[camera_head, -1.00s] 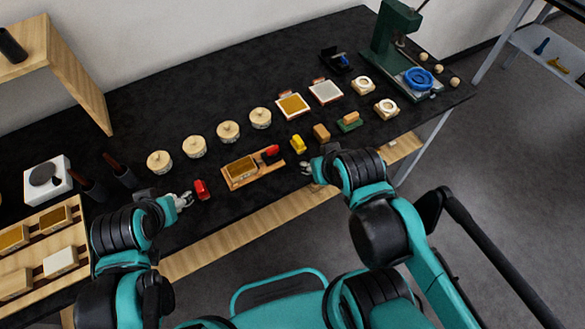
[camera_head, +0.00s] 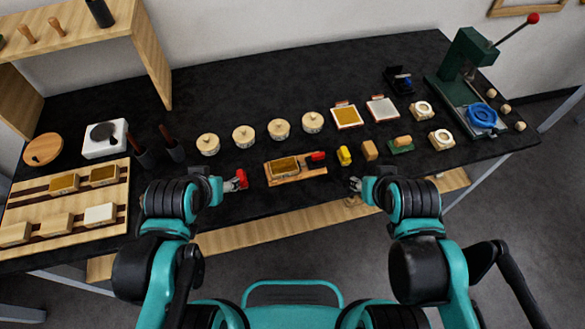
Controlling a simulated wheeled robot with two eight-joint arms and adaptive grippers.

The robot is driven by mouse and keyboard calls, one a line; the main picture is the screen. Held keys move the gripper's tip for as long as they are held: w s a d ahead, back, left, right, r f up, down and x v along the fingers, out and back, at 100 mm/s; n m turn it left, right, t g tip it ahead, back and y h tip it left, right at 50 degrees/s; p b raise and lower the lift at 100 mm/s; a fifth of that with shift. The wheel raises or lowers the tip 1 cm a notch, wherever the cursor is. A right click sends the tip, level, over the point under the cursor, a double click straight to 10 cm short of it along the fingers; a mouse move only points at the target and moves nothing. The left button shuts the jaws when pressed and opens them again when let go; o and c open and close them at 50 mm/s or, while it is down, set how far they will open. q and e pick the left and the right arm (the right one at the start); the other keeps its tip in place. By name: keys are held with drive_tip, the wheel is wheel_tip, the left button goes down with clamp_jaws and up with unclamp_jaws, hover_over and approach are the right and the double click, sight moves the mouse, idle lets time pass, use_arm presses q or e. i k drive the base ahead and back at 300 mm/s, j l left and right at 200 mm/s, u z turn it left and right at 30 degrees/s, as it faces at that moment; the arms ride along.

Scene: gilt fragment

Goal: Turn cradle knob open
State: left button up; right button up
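The wooden cradle (camera_head: 323,173) lies near the front of the black table, with a gold-brown block (camera_head: 284,166) in it. A red knob (camera_head: 316,156) sits at its right end. My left gripper (camera_head: 232,184) is left of the cradle, low over the table, right at a small red piece (camera_head: 241,178). I cannot tell whether its fingers hold that piece. My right gripper (camera_head: 354,184) is right of the cradle, near the front edge, apart from the knob. Its small fingers look spread and empty.
A yellow piece (camera_head: 344,155), a brown block (camera_head: 369,150) and a green-based brush (camera_head: 401,145) stand right of the cradle. Several round lidded pots (camera_head: 279,129) line up behind it. A slotted wooden tray (camera_head: 70,207) is at left, a green press (camera_head: 466,60) at back right.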

sight(317, 158)
drive_tip(key=i+j+z, duration=0.1)
drive_tip(key=z, duration=0.3)
drive_tip(key=j+z, duration=0.25)
drive_tip(key=z, duration=0.15)
drive_tip(key=j+z, duration=0.2)
drive_tip(key=z, duration=0.25)
drive_tip(key=i, duration=0.05)
